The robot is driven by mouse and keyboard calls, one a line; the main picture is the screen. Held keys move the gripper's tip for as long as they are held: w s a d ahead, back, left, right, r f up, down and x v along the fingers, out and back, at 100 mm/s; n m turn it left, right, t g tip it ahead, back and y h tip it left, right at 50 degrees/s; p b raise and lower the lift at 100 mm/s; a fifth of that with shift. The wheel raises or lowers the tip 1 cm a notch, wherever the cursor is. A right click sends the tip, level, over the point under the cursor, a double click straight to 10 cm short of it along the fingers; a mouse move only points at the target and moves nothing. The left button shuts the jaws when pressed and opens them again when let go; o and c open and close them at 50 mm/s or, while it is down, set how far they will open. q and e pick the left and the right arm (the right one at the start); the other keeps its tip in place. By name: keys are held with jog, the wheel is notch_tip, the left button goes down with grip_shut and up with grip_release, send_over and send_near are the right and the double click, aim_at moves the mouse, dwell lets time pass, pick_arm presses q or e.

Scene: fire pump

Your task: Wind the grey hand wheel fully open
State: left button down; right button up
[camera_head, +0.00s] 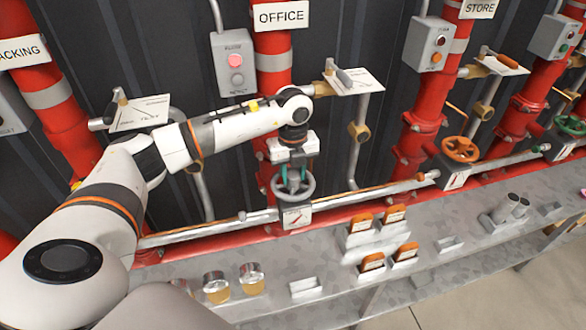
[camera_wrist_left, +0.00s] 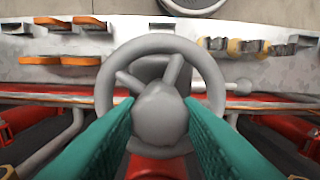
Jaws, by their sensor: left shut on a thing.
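The grey hand wheel (camera_head: 293,185) sits on the red pipe under the OFFICE sign in the head view. It fills the middle of the left wrist view (camera_wrist_left: 160,45), with its round hub (camera_wrist_left: 160,115) towards me. My left gripper (camera_head: 296,172) reaches down onto the wheel from above. Its two green fingers (camera_wrist_left: 160,118) are shut on the hub, one on each side. A white plate with a red pointer (camera_head: 296,217) is just below the wheel; its reading is too small to tell. My right gripper is not in view.
An orange hand wheel (camera_head: 460,149) and a green one (camera_head: 571,124) are on pipes to the right. A button box (camera_head: 235,61) is above left of the wheel.

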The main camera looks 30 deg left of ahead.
pick_arm(q)
jog(key=shift+n, duration=0.3)
jog(key=n+p, duration=0.1)
jog(key=n, duration=0.3)
jog(key=shift+r+p, duration=0.1)
jog(key=shift+p, duration=0.3)
jog(key=n+p, duration=0.1)
jog(key=n, duration=0.2)
jog(key=shift+n, duration=0.5)
